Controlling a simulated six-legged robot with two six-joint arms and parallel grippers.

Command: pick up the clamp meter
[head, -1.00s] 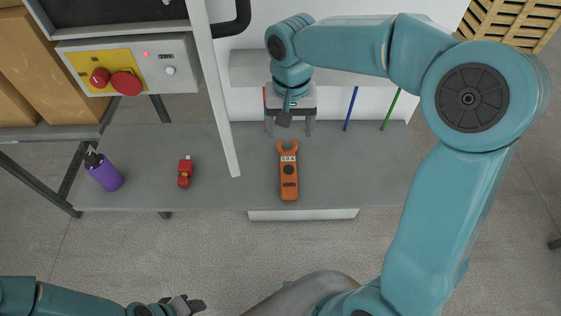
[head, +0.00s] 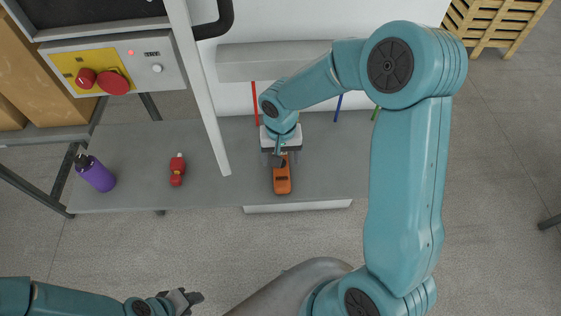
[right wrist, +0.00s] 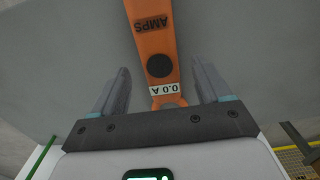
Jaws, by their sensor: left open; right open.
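The orange clamp meter (head: 282,182) lies on the grey table, its lower body showing in the head view and its upper end hidden under my right gripper (head: 279,160). In the right wrist view, the clamp meter (right wrist: 158,45) shows its display reading 0.0 A, a dark round dial and the word AMPS. My right gripper (right wrist: 163,75) is open there, with one finger on each side of the meter and gaps between. My left gripper (head: 193,298) is open and empty at the lower left of the head view, away from the table.
A white post (head: 203,100) rises left of my right gripper. A control box (head: 115,66) with red buttons is at upper left. Red, blue and green rods are behind.

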